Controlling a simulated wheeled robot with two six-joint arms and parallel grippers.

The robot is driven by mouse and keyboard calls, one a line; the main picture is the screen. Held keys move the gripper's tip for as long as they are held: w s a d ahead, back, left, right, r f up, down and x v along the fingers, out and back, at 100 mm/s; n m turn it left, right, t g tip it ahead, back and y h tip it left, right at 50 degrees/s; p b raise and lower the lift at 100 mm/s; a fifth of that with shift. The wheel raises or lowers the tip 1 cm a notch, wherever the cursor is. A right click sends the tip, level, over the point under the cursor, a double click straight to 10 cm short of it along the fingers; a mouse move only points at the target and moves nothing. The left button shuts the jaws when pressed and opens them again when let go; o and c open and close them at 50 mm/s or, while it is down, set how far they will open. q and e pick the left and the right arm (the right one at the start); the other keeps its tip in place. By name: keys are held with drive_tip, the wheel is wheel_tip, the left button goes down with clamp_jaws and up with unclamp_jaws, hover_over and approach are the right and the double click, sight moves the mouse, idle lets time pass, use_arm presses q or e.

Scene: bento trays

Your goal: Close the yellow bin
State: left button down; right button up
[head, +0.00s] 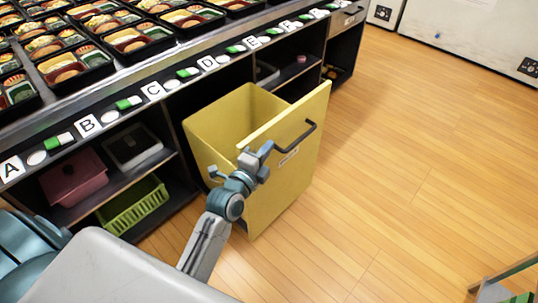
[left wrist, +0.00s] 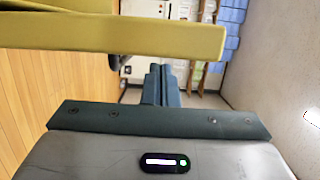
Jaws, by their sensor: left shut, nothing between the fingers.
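The yellow bin (head: 290,170) is a pull-out drawer under the counter and stands open, with its hollow inside showing behind the tall front panel. A dark bar handle (head: 308,135) is on the front panel's outer face. My left gripper (head: 267,148) is shut and empty, near the upper left part of the front panel. In the left wrist view the shut fingers (left wrist: 161,84) point ahead, with the yellow panel (left wrist: 150,37) running along beside them. I cannot tell whether they touch it. My right gripper is not in view.
The counter (head: 140,75) holds several filled bento trays, with lettered labels along its edge. Shelves left of the bin hold a pink container (head: 75,178) and a green basket (head: 133,205). The wooden floor (head: 420,150) to the right is clear. A green-and-wood object (head: 510,285) stands at lower right.

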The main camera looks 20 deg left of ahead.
use_arm(q)
drive_tip(key=shift+w+a, duration=0.25)
drive_tip(key=shift+a, duration=0.45)
